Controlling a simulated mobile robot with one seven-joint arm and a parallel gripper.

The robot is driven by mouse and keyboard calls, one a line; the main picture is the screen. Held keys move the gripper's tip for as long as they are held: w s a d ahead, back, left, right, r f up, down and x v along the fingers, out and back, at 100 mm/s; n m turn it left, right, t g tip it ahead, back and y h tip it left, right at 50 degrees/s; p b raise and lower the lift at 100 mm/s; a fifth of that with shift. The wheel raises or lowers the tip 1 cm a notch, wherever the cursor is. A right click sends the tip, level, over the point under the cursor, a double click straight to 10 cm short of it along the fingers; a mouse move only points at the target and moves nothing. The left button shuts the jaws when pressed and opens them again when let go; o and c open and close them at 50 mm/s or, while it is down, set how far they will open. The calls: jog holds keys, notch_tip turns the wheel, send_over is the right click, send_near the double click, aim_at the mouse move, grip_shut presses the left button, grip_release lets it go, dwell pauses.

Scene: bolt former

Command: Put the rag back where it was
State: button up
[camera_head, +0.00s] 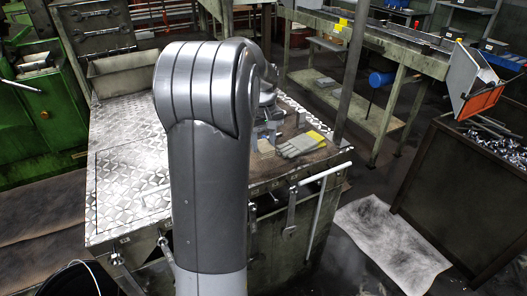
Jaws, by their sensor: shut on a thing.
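My arm rises through the middle of the head view and bends away over the metal table. I cannot make out a rag for certain. A grey and yellow cloth-like item, perhaps gloves (302,144), lies on the dark worktop at the right end of the table. A dirty whitish sheet (390,243) lies flat on the floor at the right.
The diamond-plate table top (125,185) is bare at the left. A pale bar handle (322,205) sticks out at its right end. A dark bin of metal parts (460,190) stands at the right, a wooden bench (370,45) behind, and a green machine (45,120) at the left.

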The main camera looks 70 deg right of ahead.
aim_at(264, 145)
jog(key=shift+f, duration=1.95)
jog(key=shift+f, duration=0.15)
jog(key=o, duration=1)
notch_tip(264, 145, up, 12)
jog(key=shift+r, duration=0.2)
